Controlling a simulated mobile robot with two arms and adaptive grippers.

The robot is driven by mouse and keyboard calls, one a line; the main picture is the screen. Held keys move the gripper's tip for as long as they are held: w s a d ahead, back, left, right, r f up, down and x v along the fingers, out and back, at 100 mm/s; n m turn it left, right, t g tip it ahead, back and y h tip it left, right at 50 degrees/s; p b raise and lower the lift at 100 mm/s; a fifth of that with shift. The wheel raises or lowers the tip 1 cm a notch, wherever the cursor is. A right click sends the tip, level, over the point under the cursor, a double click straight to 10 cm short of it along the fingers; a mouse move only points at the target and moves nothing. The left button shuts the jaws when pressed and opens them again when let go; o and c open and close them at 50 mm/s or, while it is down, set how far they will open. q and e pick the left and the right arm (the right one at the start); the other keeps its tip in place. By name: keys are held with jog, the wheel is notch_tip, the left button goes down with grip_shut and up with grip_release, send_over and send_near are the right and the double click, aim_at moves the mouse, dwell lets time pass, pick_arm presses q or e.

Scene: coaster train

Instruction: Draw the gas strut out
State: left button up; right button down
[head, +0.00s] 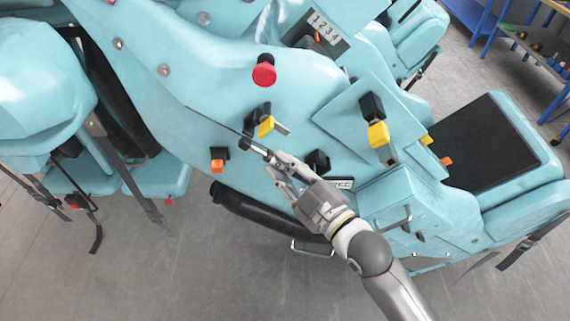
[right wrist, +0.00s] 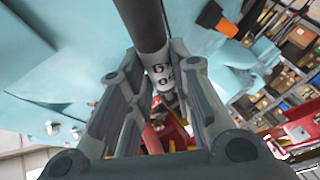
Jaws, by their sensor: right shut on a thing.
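The gas strut (head: 252,146) shows in the head view as a slim dark rod with a thicker end, against the side of the turquoise coaster car (head: 200,65). My right gripper (head: 272,160) is at its lower right end, with its fingers closed around it. In the right wrist view, the black strut tube (right wrist: 144,22) runs from the top edge down between the fingers of my right gripper (right wrist: 158,95). A pale band with dark printed characters shows on the tube there. The gripped part is partly hidden by the fingers. My left gripper is not in view.
A red knob (head: 264,72), a yellow-tipped black lever (head: 377,128) and an orange-tipped lever (head: 218,160) stand out near the gripper. A black padded bar (head: 260,212) lies below. A blue rack (head: 555,100) stands at the right. Grey floor is open at the lower left.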

jog(key=shift+s+p, duration=0.6)
jog(key=shift+s, duration=2.2)
